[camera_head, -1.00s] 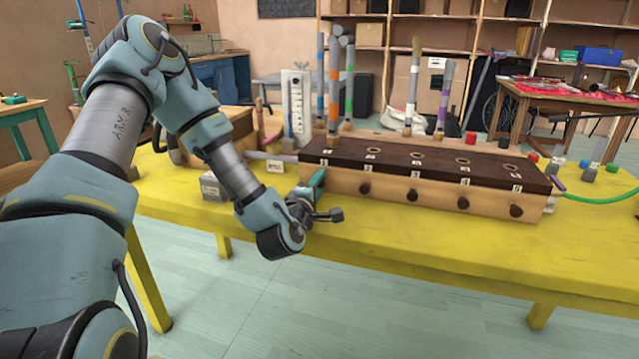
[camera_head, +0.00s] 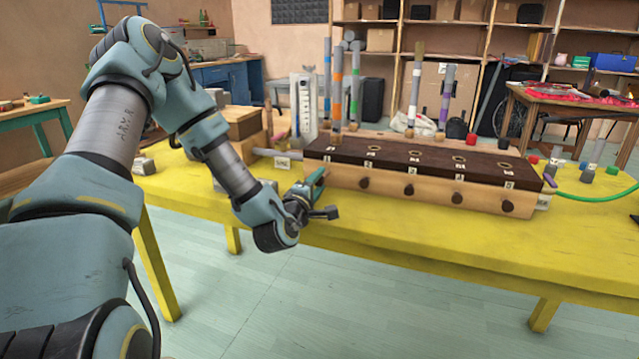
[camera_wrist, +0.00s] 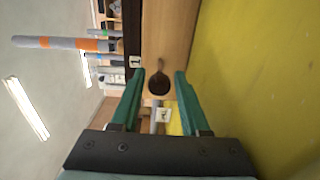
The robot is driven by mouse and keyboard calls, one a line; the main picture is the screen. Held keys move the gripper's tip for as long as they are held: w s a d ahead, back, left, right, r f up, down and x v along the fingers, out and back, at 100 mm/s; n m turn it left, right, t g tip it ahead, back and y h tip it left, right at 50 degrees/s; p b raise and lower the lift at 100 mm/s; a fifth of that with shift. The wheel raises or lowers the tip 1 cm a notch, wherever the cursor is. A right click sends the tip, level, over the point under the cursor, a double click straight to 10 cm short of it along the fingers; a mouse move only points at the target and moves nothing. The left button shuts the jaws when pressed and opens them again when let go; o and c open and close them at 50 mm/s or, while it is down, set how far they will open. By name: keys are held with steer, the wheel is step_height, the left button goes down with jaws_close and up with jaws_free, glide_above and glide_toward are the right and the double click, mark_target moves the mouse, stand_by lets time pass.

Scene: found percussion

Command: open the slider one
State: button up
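The long wooden box with a dark top (camera_head: 440,166) lies on the yellow table (camera_head: 400,240). Several dark round knobs stick out of its front, each below a white number label. The knob of slider one (camera_wrist: 159,86) shows in the wrist view beside the label "1" (camera_wrist: 135,61). It sits between the two green fingers of my gripper (camera_wrist: 160,76), with a gap visible on each side. In the head view my gripper (camera_head: 315,185) is at the box's left front end and hides this knob. My gripper is open and empty.
Another knob (camera_head: 364,183) is the nearest one to the right of my gripper. A grey pipe (camera_head: 276,153) and a wooden block lie left of the box. The table front is clear.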

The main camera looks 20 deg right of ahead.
steer(key=shift+o, duration=1)
steer(key=v, duration=0.8)
steer(key=shift+s+a+r, duration=0.25)
steer(key=shift+a, duration=0.05)
steer(key=shift+f+p+v, duration=0.2)
steer(key=shift+p+v, duration=0.8)
steer(key=shift+p, duration=0.05)
steer(key=shift+s, duration=0.1)
